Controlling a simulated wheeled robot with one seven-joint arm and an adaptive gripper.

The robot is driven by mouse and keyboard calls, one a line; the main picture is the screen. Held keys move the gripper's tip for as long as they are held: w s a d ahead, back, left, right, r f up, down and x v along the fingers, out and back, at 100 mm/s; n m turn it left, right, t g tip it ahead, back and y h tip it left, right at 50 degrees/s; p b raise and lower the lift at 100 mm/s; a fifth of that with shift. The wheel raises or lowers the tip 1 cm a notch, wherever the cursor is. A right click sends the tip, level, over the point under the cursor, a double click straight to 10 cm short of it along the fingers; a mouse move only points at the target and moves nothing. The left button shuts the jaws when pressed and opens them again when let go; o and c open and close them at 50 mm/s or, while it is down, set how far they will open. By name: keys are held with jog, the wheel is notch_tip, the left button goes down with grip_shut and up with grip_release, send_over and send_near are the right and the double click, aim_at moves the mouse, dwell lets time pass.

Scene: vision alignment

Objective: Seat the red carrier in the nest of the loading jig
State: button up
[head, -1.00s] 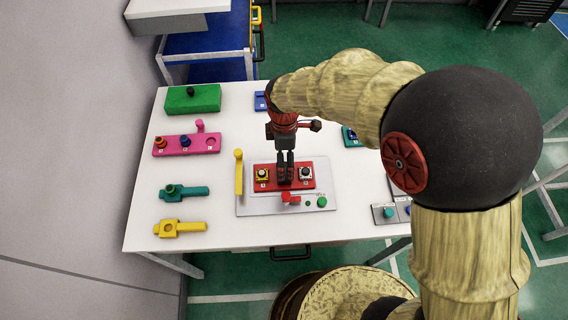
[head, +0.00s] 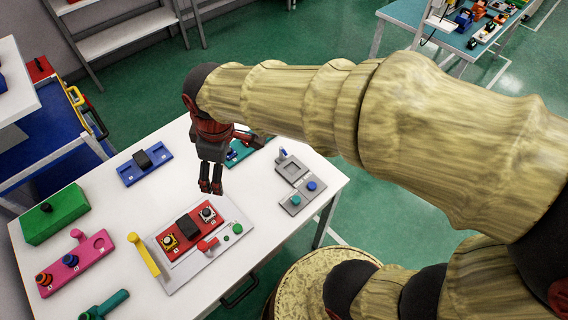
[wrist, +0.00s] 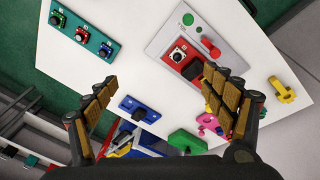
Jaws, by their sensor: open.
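The red carrier (head: 182,244) lies on the grey plate of the loading jig (head: 238,246), lined up with it. It bears a yellow-based part, a black block and a white-based part with a black knob. I cannot tell whether it sits fully down in the nest. The carrier also shows in the wrist view (wrist: 168,60), partly behind a finger. My gripper (head: 210,187) is open and empty, above and beyond the carrier, apart from it. Its spread fingers also show in the wrist view (wrist: 157,85).
A green block (head: 55,213), a pink holder (head: 76,262) and a blue holder (head: 145,164) stand to the left.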

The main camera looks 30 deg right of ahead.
jog(key=s+d+r+m+t, duration=0.3)
jog(key=s+d+r+m, duration=0.2)
jog(key=s+d+m, duration=0.5)
jog(key=shift+s+d+r+m+h, duration=0.4)
jog(key=shift+s+d, duration=0.3)
jog(key=shift+d, duration=0.15)
jog(key=shift+c, duration=0.3)
